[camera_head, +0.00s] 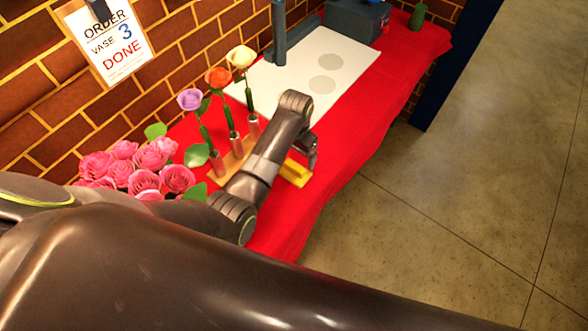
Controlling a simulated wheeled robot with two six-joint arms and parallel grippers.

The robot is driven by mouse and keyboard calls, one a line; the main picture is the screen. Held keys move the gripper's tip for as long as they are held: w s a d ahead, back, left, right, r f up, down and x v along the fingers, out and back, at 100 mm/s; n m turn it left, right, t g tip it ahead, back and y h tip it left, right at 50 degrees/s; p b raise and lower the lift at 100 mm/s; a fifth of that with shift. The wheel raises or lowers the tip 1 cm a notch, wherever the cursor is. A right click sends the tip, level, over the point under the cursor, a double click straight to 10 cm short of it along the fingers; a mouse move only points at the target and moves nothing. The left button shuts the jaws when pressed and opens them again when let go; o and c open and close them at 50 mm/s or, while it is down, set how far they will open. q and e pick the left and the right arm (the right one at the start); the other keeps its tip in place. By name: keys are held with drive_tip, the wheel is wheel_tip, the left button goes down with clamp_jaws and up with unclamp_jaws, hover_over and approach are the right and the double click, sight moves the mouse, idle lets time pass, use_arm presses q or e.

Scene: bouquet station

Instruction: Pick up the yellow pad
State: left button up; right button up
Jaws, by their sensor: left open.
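The yellow pad (296,173) lies on the red cloth, near the cloth's front edge. Part of it is hidden behind my left arm. My left gripper (311,158) is open, close by the pad at its upper right in the picture. Its fingers are small and partly hidden by the wrist, so I cannot tell whether they touch the pad. My right gripper does not show.
A wooden stand (231,158) holds purple, orange and cream flowers beside my arm. Pink roses (140,168) are at the left. A white board (300,75) with grey circles lies behind. A grey device (355,20) and green object (418,16) stand at the far end.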

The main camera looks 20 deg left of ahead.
sight(294, 166)
use_arm(q)
drive_tip(key=shift+s+d+f, duration=0.1)
drive_tip(key=shift+f, duration=0.35)
drive_tip(key=shift+s+f, duration=0.1)
drive_tip(key=shift+f, duration=0.2)
drive_tip(key=f, duration=0.3)
drive_tip(key=shift+s+a+f+p, duration=0.2)
drive_tip(key=shift+s+p, duration=0.05)
drive_tip(key=shift+p, duration=0.1)
drive_tip(key=shift+f, duration=0.55)
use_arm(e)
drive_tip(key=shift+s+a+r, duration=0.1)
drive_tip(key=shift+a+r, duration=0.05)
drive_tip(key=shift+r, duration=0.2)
use_arm(q)
drive_tip(key=c, duration=1.1)
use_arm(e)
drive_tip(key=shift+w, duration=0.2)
